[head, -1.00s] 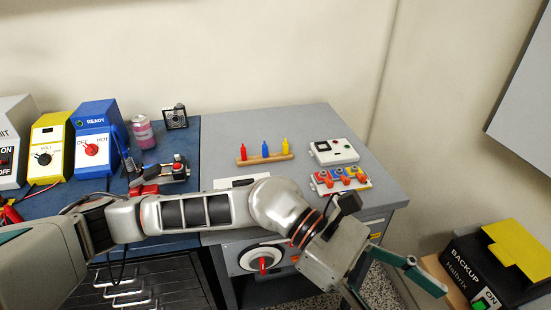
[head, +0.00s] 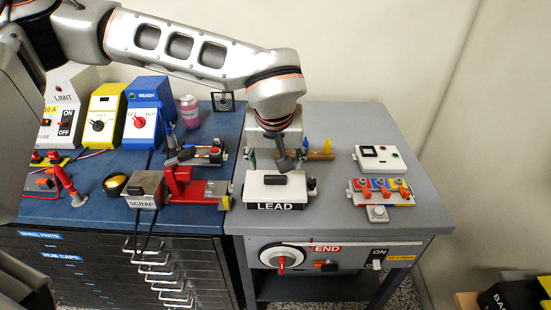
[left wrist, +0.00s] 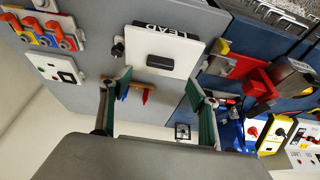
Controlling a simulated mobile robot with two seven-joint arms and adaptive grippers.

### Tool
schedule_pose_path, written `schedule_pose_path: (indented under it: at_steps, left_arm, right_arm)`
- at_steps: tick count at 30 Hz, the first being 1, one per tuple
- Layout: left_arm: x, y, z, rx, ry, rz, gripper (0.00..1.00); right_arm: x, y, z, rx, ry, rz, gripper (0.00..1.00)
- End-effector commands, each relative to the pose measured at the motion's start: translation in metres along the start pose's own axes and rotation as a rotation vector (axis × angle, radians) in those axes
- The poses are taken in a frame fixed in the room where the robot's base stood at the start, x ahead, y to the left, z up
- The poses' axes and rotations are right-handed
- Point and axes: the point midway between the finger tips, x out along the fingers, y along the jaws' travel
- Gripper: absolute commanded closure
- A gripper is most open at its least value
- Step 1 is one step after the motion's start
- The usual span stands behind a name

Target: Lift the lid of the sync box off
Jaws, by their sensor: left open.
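No label reading "sync" shows. A white box marked LEAD (head: 255,191), with a black bar handle (head: 275,179) on its white top, stands on the grey bench. A dark knob (head: 311,184) sits at its right side. In the left wrist view, which is turned over, the white box (left wrist: 181,62) and its handle (left wrist: 160,62) lie just beyond the fingertips. My left gripper (head: 277,157) is above and behind the handle, pointing down. Its fingers are apart and empty in the left wrist view (left wrist: 159,82). My right gripper is not in view.
A wooden rack with colored pegs (head: 320,155) stands close behind the box. A white meter box (head: 380,159) and a block of colored clips (head: 381,190) are at the right. A red clamp (head: 184,187) and SCRAP box (head: 146,188) are at the left. Bench room lies right of the box.

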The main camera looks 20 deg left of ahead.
Motion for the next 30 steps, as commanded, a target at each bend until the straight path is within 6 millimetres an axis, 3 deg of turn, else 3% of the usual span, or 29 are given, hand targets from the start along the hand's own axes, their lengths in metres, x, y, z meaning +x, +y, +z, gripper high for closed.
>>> schedule_pose_path:
  at_steps: [18, 30]
  left_arm:
    - [0.071, -0.001, -0.001, -0.001, 0.0, -0.002, 0.39]
    - [0.077, -0.001, -0.001, -0.001, 0.002, -0.001, 0.42]
  right_arm:
    - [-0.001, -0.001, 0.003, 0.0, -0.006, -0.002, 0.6]
    - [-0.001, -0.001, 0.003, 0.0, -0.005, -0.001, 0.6]
